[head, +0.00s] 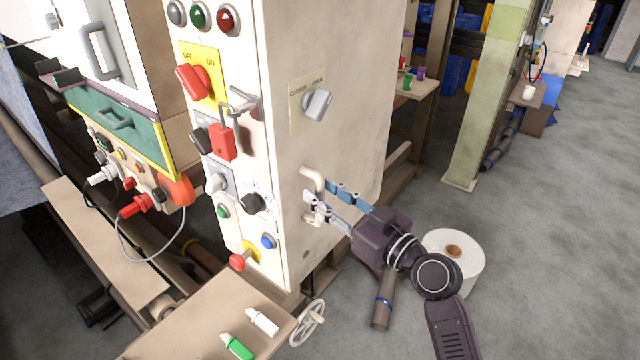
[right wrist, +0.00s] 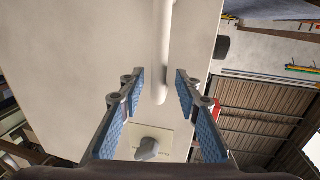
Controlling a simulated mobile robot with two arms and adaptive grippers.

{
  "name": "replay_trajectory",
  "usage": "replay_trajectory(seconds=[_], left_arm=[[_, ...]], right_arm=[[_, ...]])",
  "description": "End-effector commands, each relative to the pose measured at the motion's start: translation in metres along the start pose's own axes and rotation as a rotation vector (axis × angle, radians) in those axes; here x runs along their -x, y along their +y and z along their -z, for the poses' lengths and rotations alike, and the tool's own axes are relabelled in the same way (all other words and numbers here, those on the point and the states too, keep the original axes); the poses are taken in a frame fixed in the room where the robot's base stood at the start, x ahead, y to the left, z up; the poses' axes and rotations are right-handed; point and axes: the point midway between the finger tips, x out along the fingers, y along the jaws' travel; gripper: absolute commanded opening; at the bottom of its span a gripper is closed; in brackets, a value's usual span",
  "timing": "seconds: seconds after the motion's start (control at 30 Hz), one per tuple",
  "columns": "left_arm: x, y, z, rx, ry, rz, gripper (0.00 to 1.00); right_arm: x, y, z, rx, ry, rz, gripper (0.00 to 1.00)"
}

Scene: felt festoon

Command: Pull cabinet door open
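The cream cabinet (head: 345,60) stands in the middle of the head view. Its right-hand face bears a pale bar handle (head: 311,178), low near the front edge, and a grey rotary knob (head: 317,104) higher up. No open gap shows at this face. My right gripper (head: 319,190) is at the handle with its blue-padded fingers spread. In the right wrist view the handle (right wrist: 163,45) runs down between the fingertips (right wrist: 160,76), with space visible on both sides. The knob also shows there (right wrist: 147,148). My left gripper is not in view.
The cabinet's narrow front carries a red switch (head: 192,82), a red padlock (head: 222,142) and several buttons. A white roll (head: 462,268) stands on the floor behind my right arm. A bench (head: 190,320) with a green marker (head: 236,346) is at lower front. Floor at right is clear.

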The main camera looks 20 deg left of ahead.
Motion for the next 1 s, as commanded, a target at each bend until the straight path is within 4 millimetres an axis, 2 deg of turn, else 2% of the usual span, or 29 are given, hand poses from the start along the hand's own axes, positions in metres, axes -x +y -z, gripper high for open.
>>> replay_trajectory(seconds=[0.2, 0.47, 0.57, 0.77, 1.0], left_arm=[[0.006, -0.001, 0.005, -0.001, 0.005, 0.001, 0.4], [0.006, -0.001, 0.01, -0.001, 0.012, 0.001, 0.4], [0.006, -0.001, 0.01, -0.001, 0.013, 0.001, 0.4], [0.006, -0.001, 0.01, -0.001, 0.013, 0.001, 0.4], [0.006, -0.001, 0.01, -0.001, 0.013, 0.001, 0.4]], right_arm=[[-0.018, 0.001, 0.001, -0.001, 0.001, -0.002, 0.31], [-0.019, 0.001, -0.001, 0.0, 0.0, -0.002, 0.31], [-0.019, 0.001, -0.001, 0.0, 0.0, -0.002, 0.23], [-0.019, 0.001, -0.001, 0.0, 0.0, -0.002, 0.01], [-0.019, 0.001, -0.001, 0.0, 0.0, -0.002, 0.0]])
